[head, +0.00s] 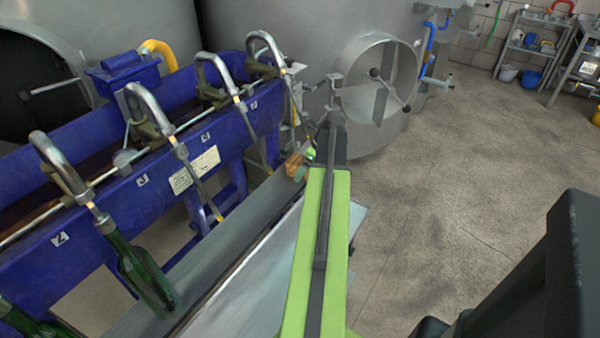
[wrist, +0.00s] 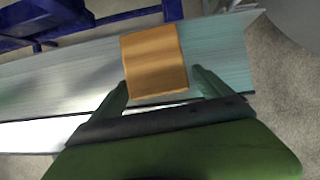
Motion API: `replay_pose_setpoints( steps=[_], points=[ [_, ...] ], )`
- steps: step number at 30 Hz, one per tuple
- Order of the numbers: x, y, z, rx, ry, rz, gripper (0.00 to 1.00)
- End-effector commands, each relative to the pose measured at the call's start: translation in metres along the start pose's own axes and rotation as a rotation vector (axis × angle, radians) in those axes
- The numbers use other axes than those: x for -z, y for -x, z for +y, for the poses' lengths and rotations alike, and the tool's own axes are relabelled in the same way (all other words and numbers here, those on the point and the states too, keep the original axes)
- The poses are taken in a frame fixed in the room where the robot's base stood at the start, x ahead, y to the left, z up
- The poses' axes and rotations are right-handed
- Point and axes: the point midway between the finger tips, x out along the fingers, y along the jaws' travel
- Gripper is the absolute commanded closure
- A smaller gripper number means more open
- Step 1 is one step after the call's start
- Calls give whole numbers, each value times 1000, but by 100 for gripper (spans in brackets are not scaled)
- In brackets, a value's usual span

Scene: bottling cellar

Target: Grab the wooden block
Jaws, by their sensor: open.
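The wooden block (wrist: 155,62) is orange-brown and lies on the grey metal shelf (wrist: 60,82) of the bottling machine. In the wrist view it sits just ahead of and between the fingertips of my open gripper (wrist: 160,85). The jaws look empty, and I cannot tell whether a finger touches the block. In the head view the block (head: 294,165) shows only in part at the far end of the shelf, beside my green arm. My gripper (head: 309,154) is mostly hidden there by the arm.
The blue bottling machine (head: 215,150) with several curved metal spouts runs along the left. A green bottle (head: 145,275) stands tilted under the nearest spout. A large steel tank (head: 290,40) stands behind. The concrete floor (head: 460,200) at right is clear.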

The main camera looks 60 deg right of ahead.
Motion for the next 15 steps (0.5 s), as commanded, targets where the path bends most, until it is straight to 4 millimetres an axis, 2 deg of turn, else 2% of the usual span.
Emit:
replay_pose_setpoints(
  steps=[4, 15],
  points=[
    [0, 2, 0, 0, 0, 0, 14],
    [0, 2, 0, -1, 0, 1, 62]
  ],
)
